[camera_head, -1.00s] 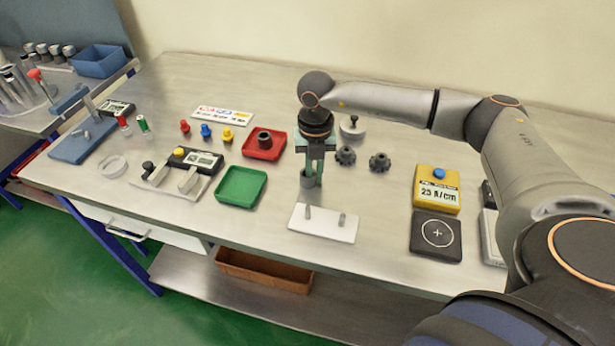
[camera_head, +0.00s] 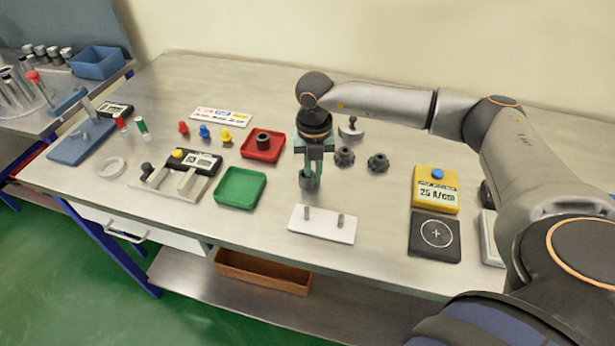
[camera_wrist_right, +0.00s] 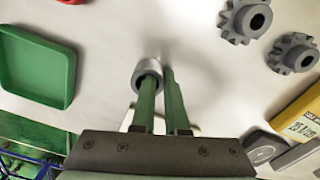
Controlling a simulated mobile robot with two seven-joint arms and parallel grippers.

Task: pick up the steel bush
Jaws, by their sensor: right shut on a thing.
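The steel bush (camera_head: 307,182) is a short grey ring on the bench behind the white plate with two pins. It also shows in the right wrist view (camera_wrist_right: 140,72), with its bore facing the camera. My right gripper (camera_head: 310,174) points down at it and is shut on its wall. In the right wrist view, one green finger of the gripper (camera_wrist_right: 160,82) appears to enter the bore and the other lies along the outside. I cannot tell whether the bush is clear of the bench. My left gripper is not in view.
The white pin plate (camera_head: 322,225) is just in front. A green tray (camera_head: 262,187) and a red tray (camera_head: 278,151) holding a dark ring stand left. Two dark gears (camera_head: 378,163) stand close right. A yellow gauge box (camera_head: 436,190) and black pad (camera_head: 435,250) are farther right.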

